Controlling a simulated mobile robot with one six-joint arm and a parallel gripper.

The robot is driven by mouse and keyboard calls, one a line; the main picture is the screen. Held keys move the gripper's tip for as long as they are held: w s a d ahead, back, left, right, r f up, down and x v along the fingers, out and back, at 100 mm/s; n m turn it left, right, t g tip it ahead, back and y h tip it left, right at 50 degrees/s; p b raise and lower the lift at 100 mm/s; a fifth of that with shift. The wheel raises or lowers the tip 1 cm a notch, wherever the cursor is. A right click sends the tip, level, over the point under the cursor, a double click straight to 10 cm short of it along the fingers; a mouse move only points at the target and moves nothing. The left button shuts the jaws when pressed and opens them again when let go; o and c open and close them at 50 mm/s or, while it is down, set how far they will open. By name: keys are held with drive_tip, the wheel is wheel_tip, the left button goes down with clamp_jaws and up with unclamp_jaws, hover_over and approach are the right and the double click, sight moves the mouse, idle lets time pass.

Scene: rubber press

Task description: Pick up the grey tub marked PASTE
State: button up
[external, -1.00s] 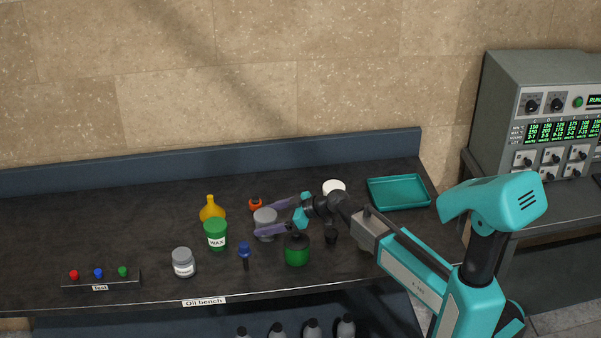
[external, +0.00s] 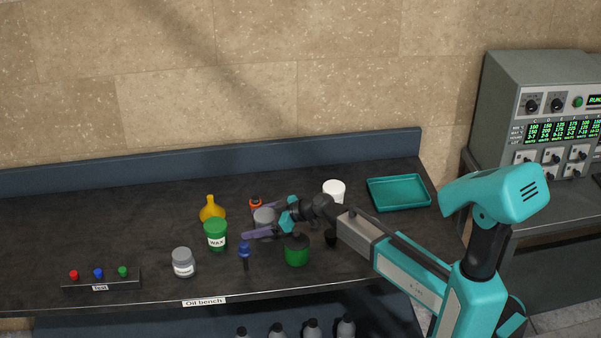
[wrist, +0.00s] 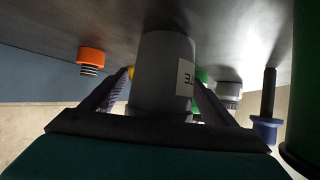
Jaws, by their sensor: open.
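The grey tub (external: 264,215) stands on the dark bench among other containers. In the wrist view, where the scene is upside down, the tub (wrist: 160,70) shows a white label with the letters "TE" visible, the rest turned out of sight. My gripper (external: 255,222) is open, with one purple finger on the near side of the tub and one on the far side. In the wrist view the fingers of my gripper (wrist: 163,80) lie either side of the tub. I cannot tell whether either finger touches it.
Close by stand a green WAX tub (external: 216,236), a yellow funnel (external: 211,210), an orange-capped item (external: 255,203), a blue-topped item (external: 244,250) and a dark-topped green jar (external: 297,252). Another grey jar (external: 183,263) is front left. A teal tray (external: 398,193) lies right.

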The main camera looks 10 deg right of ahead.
drive_tip(key=c, duration=1.4)
drive_tip(key=shift+r, duration=0.2)
drive_tip(key=shift+r+b, duration=1.25)
drive_tip(key=shift+r, duration=3.6)
